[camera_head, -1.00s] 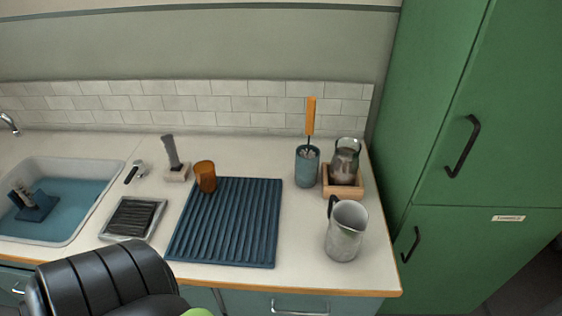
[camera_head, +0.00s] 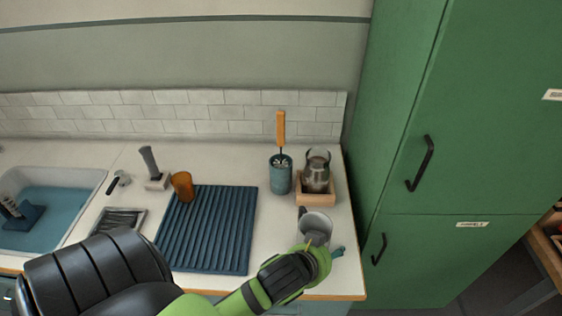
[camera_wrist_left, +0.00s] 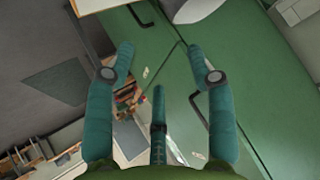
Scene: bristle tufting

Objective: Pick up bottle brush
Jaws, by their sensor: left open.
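The bottle brush (camera_head: 281,130) has an orange handle and stands upright, head down, in a teal cup (camera_head: 279,178) at the back right of the counter. Its head is mostly hidden in the cup. My left gripper (camera_head: 338,251) is in front of the counter's right end, below and right of the brush and apart from it. In the left wrist view its teal fingers (camera_wrist_left: 160,62) are spread with nothing between them. That view looks toward the green cabinet, and the brush does not show there. My right gripper is not in view.
A metal pitcher (camera_head: 316,224) is partly hidden behind my left gripper. A glass jar (camera_head: 316,168) in a wooden tray (camera_head: 315,199) stands right of the cup. A blue ribbed mat (camera_head: 207,235) and amber cup (camera_head: 182,186) lie left. A green cabinet (camera_head: 400,120) bounds the right.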

